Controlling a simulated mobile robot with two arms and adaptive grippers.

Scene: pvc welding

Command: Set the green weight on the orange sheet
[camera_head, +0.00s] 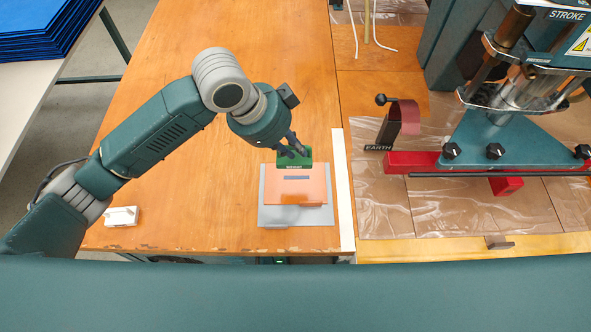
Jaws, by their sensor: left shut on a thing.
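The green weight (294,163) is a small block with a pale label, at the far edge of the orange sheet (312,190). My right gripper is not in view.
A white strip (343,190) runs just right of the sheets. Beyond it stand a press with a teal base (520,145), a red bar (410,162) and a black post marked EARTH (383,133). A small white block (121,216) lies at left. The table's far part is clear.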

